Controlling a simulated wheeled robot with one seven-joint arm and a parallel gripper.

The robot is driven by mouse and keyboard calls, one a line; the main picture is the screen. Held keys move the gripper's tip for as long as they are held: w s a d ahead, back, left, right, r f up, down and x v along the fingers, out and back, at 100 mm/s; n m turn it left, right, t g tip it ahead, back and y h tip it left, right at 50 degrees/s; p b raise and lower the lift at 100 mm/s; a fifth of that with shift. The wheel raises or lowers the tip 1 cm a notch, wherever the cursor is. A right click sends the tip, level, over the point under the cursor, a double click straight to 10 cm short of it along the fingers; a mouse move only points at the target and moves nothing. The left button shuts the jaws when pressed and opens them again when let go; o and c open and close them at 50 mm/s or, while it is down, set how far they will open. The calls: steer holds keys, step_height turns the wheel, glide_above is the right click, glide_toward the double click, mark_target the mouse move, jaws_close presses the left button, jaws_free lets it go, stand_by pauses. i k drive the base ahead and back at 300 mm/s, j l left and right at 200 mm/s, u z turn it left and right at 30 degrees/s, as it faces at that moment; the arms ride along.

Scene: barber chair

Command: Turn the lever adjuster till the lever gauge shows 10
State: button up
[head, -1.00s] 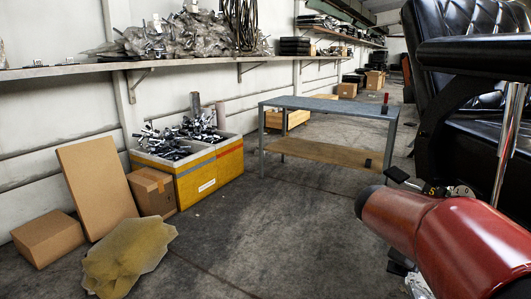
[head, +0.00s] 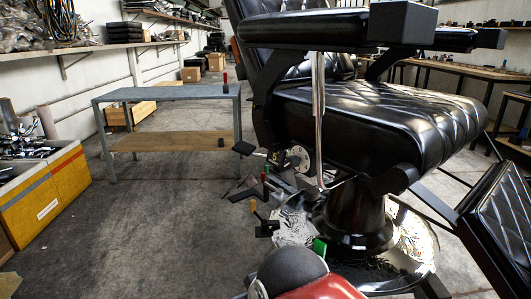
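A lever with a black handle (head: 243,148) sticks out to the left from under the barber chair seat (head: 385,112) in the head view. Beside it is a small dark gauge (head: 276,157) with a yellow mark that looks like a 5, though it is too small to read surely. A round metal disc (head: 299,158) sits just right of the gauge. My red arm with its dark rounded joint shows at the bottom, below the lever and apart from it. I cannot make out my gripper.
A grey metal table (head: 165,95) with a wooden lower shelf stands left of the chair. A yellow crate (head: 45,205) of metal parts is at the far left. Small parts, including a green one (head: 319,248), show by the chair's round base (head: 405,270). The left floor is clear.

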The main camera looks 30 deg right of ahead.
mark_target(293, 162)
steer(key=z, duration=1.05)
